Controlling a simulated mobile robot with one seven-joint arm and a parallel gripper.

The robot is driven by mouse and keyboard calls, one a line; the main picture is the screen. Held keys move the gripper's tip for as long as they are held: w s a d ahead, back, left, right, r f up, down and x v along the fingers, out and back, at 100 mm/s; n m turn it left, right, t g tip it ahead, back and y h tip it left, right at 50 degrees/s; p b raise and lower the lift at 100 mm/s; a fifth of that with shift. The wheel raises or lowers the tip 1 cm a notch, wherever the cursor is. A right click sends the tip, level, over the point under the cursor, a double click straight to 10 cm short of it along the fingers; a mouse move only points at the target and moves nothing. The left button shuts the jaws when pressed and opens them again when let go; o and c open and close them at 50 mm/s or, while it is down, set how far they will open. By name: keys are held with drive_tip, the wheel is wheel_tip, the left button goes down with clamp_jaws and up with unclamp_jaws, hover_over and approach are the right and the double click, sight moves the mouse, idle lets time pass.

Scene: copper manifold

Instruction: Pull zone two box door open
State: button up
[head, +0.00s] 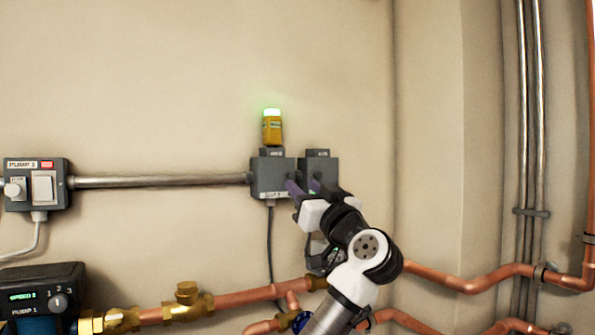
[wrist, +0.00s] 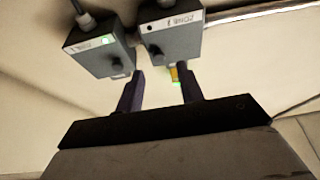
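Two small grey boxes sit side by side on the wall. The left box (head: 270,174) in the head view seems to carry a zone 1 label, which shows in the wrist view (wrist: 172,35) at the right. The other box (head: 318,165), likely zone two, shows a green light and a dark knob in the wrist view (wrist: 100,52); its own label is not readable. Its front looks shut, but my gripper partly covers it in the head view. My gripper (head: 303,187) is open in front of the boxes. In the wrist view its purple fingers (wrist: 160,72) are apart with nothing between them.
A metal conduit (head: 160,181) runs left to a switch box (head: 36,185). Copper pipes (head: 240,298) and a pump controller (head: 42,288) lie below. The wall above is bare.

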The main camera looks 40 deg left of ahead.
sight(292, 176)
drive_tip(key=shift+p+x, duration=0.6)
drive_tip(key=shift+x, duration=1.55)
drive_tip(key=shift+w, duration=0.1)
drive_tip(key=shift+c, duration=0.3)
clamp_jaws()
